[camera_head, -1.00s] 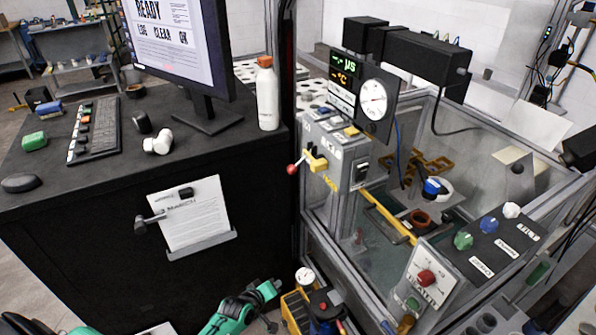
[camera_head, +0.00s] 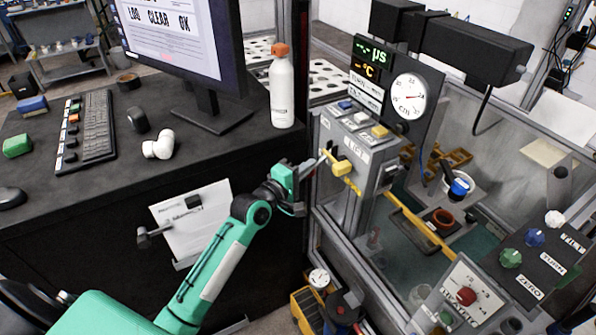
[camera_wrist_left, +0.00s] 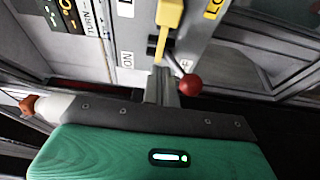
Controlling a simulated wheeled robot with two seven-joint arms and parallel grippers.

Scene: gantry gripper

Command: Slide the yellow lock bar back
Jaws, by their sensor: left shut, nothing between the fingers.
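The yellow lock bar (camera_head: 343,167) sticks out of the front of a grey control box (camera_head: 360,150). In the left wrist view the bar (camera_wrist_left: 169,14) lies just beyond the fingertips, with a slot below it. My left gripper (camera_head: 318,164) is shut and empty beside the box's left side, close to the bar. In the wrist view its fingers (camera_wrist_left: 162,78) point at the box, next to a lever with a red ball knob (camera_wrist_left: 190,85). The knob is hidden in the head view. I cannot tell whether the fingers touch the lever. My right gripper is not in view.
The box sits on the corner of a metal-framed enclosure with a yellow rail (camera_head: 415,222). A white bottle (camera_head: 282,90) and a monitor (camera_head: 185,45) stand on the black desk to the left. A gauge panel (camera_head: 408,97) rises behind the box.

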